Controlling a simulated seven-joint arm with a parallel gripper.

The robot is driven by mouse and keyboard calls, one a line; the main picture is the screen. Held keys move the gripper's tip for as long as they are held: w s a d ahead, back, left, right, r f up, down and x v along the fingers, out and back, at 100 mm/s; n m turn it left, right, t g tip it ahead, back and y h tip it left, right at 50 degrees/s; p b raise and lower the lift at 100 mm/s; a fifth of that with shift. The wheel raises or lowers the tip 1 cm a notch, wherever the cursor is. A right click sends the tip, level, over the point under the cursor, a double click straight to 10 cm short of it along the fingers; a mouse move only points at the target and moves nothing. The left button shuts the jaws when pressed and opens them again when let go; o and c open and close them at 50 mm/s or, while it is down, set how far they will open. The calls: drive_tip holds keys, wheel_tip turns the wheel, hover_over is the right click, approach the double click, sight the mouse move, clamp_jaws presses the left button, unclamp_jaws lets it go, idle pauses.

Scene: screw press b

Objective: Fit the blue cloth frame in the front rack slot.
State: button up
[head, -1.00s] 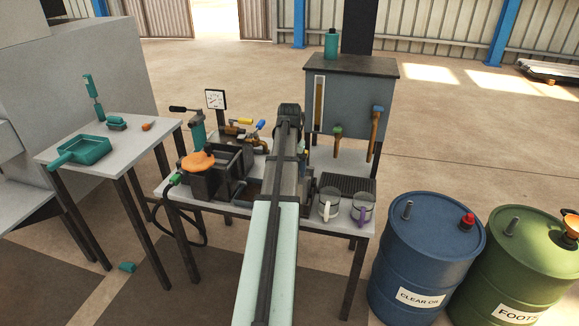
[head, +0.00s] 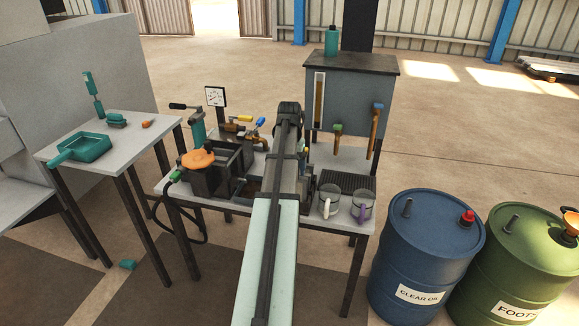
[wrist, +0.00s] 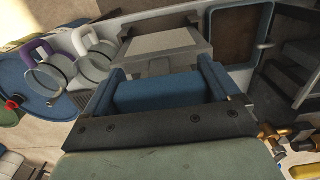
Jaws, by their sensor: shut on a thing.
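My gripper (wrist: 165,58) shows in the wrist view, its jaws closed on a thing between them. A blue piece (wrist: 158,92) shows between the jaws and looks like part of the blue cloth frame; a grey block lies just beyond it. The frame's lower part is hidden, so its tilt is unclear. In the head view my arm covers the gripper and what it holds, over the middle of the table. A dark open-topped box with slots, seemingly the rack (head: 232,158), stands left of my arm; its dark edges show at the right of the wrist view (wrist: 296,72).
A blue-rimmed tray with a brown inside (wrist: 238,35) lies beside my gripper. Two glass mugs (head: 330,200) stand right of my arm. Brass valves (head: 258,140) and a grey tank (head: 350,100) stand behind. An orange handwheel (head: 198,159) sits at the left.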

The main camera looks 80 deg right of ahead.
drive_tip(key=shift+f, duration=1.4)
drive_tip(key=o, duration=1)
wheel_tip(320, 180, up, 14)
drive_tip(key=shift+f, duration=0.1)
